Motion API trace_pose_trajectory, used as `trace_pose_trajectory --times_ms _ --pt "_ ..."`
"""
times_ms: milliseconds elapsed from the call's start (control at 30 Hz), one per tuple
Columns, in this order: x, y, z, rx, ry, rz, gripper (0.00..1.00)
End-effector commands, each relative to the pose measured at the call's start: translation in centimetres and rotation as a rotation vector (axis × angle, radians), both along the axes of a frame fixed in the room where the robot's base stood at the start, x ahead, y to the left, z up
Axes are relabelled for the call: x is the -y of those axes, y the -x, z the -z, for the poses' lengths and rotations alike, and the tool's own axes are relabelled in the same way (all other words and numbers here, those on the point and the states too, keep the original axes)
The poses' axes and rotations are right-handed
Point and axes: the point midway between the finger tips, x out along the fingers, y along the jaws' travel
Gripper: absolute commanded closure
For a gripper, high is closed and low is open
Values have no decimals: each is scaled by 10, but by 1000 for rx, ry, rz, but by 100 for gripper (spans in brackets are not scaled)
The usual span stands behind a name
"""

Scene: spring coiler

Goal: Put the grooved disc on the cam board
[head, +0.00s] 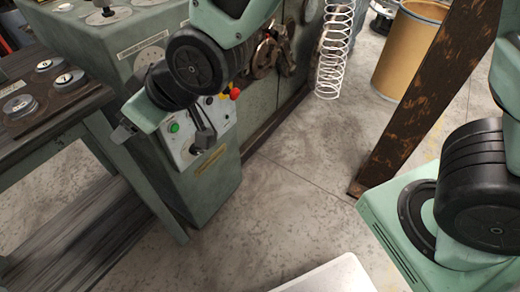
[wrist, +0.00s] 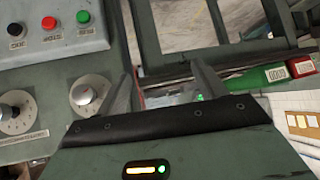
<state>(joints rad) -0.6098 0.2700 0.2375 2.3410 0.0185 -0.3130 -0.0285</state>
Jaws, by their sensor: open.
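At the left of the head view, several grey round discs, one of them (head: 70,78), sit on a dark board (head: 62,100) on a bench. This may be the cam board; I cannot tell which disc, if any, is the grooved one. My gripper (wrist: 165,85) shows in the wrist view with its two fingers apart and nothing seen between them. In the head view the wrist is in front of the green machine cabinet, right of the bench, and the fingertips are largely hidden.
The green cabinet has a control panel (head: 193,146) with buttons and a lever. A wire spring (head: 333,50) hangs at the back. A rusty post (head: 405,110) and a brown drum (head: 408,48) stand at the right. The wrist view shows dials (wrist: 92,94) and a push-button box (wrist: 52,28).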

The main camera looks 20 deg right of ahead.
Motion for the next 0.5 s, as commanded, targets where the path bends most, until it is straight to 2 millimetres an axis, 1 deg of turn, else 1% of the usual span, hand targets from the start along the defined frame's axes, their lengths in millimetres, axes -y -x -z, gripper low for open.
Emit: trace_pose_trajectory --times_ms 33,67,100,167,200,300,400,500 --pt "23 13 1 -61 64 17 30" --pt "37 24 3 -106 109 26 30" --pt "56 37 6 -164 166 38 30" --pt "84 60 10 -251 252 56 30" --pt "102 75 12 -306 305 66 30" --pt "140 111 13 -425 420 91 30" --pt "167 138 13 -515 502 111 30" --pt "182 154 12 -567 550 121 30"
